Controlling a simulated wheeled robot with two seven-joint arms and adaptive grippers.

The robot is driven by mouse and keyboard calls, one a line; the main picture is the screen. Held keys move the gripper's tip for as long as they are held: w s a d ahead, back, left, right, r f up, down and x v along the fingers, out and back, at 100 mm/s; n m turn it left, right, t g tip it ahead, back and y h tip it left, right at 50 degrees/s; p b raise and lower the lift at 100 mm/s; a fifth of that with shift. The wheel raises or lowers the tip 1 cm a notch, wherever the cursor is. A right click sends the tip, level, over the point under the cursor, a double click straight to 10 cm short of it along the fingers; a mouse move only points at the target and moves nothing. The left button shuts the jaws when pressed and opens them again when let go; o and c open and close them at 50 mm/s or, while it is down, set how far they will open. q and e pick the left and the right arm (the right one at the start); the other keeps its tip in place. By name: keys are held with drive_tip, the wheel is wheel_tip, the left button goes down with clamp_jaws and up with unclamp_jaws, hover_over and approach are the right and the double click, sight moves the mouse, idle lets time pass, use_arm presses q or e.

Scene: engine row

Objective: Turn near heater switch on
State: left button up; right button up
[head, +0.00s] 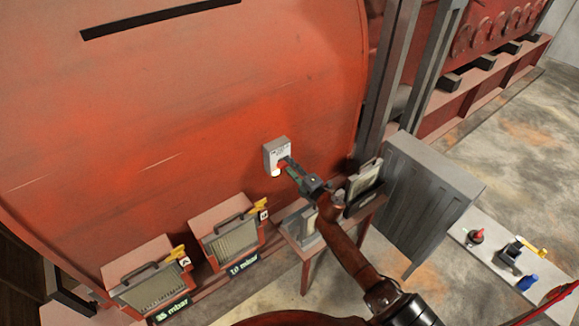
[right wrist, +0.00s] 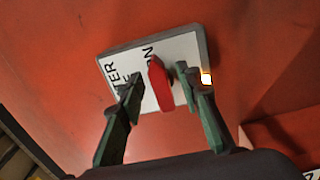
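The heater switch is a small grey box (head: 277,152) with a white label on the red engine wall. In the right wrist view its label plate (right wrist: 185,52) shows partly hidden letters, "TER" and "ON". Its red handle (right wrist: 160,84) sits between the fingers of my right gripper (right wrist: 158,85), with its upper end beside "ON". A small lamp (right wrist: 206,78) at the plate's edge glows warm white. My right gripper is at the box in the head view (head: 288,166). Its fingers are apart, with a visible gap to the handle on the left. My left gripper is not in view.
Two filter boxes, marked 35 mbar (head: 148,282) and 1.0 mbar (head: 231,240), stand below left. A grey cabinet (head: 425,195) is to the right of my arm. A white bench (head: 485,255) holds small red, black, yellow and blue parts.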

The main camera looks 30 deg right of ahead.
drive_tip(key=shift+s, duration=0.1)
drive_tip(key=s, duration=1.1)
drive_tip(key=shift+s+d, duration=0.4)
drive_tip(key=shift+d, duration=0.05)
